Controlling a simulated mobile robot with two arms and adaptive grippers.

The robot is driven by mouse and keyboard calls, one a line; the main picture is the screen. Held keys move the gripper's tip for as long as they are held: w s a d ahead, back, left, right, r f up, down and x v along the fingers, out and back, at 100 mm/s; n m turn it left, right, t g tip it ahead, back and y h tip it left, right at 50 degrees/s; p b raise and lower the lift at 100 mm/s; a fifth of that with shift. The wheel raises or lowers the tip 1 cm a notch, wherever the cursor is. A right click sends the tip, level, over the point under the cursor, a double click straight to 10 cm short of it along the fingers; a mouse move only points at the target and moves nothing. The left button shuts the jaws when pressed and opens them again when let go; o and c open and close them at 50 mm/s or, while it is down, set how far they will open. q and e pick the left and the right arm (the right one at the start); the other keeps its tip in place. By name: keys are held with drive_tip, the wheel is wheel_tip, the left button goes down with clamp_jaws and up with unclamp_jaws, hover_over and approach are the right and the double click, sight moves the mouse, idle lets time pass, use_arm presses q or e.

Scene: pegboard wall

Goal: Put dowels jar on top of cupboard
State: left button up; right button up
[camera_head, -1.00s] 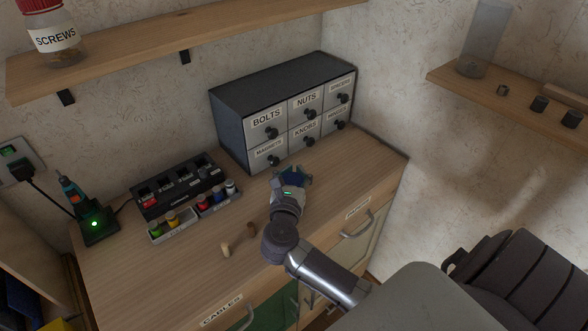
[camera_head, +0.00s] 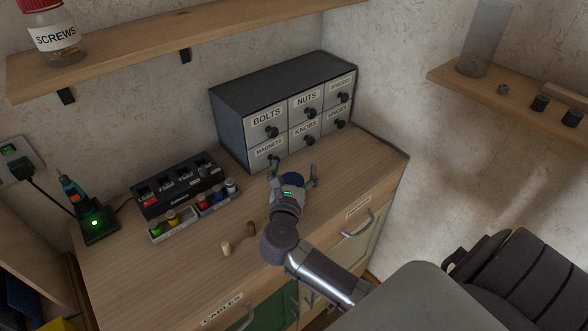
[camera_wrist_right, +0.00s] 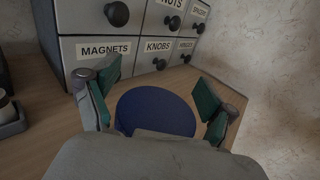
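A jar with a round blue lid (camera_head: 292,179) is at the front of the small drawer cabinet, over the wooden cupboard top (camera_head: 345,170). In the right wrist view the blue lid (camera_wrist_right: 155,112) fills the space between the fingers; the jar's body and any label are hidden. It appears to stand on the wood. My right gripper (camera_head: 293,173) is open around it, with green-padded fingers (camera_wrist_right: 158,100) spread on both sides and gaps between pads and lid. My left gripper is not in view.
The grey drawer cabinet (camera_head: 285,105) stands just behind the jar. A battery charger rack (camera_head: 178,185) and small coloured bottles (camera_head: 172,217) are at left. Two small wooden pegs (camera_head: 227,248) lie left of my arm. A shelf holds a screws jar (camera_head: 55,38). The right part of the top is clear.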

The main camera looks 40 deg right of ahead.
drive_tip(key=b+v, duration=0.3)
drive_tip(key=v, duration=0.8)
drive_tip(key=shift+s+a, duration=0.2)
drive_tip(key=shift+s, duration=0.05)
drive_tip(key=shift+f, duration=0.15)
